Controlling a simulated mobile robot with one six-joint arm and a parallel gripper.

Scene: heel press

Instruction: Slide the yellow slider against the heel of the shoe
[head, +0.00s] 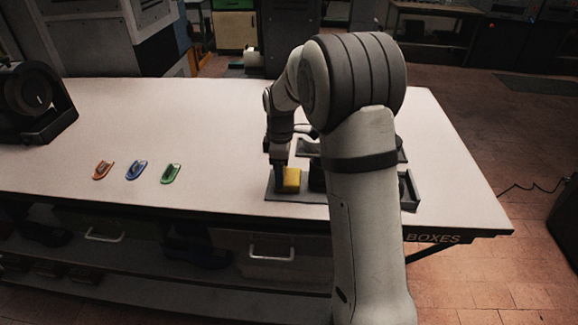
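The yellow slider (291,180) is a small yellow block on a dark base plate (283,197) near the front edge of the table. My gripper (279,176) points down at the slider's left side, very close to it or touching; I cannot tell which. Its fingers are too small and dark to show whether they are open or shut. A dark shape (316,177), possibly part of the shoe, shows just right of the slider. My arm hides most of what lies there, so the shoe's heel and any gap to the slider cannot be made out.
Orange (103,170), blue (136,170) and green (171,173) small pieces lie on the white table (200,120) to the left. A black machine (36,100) stands at the far left. A dark tray (409,190) is partly behind my arm. The table's middle left is clear.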

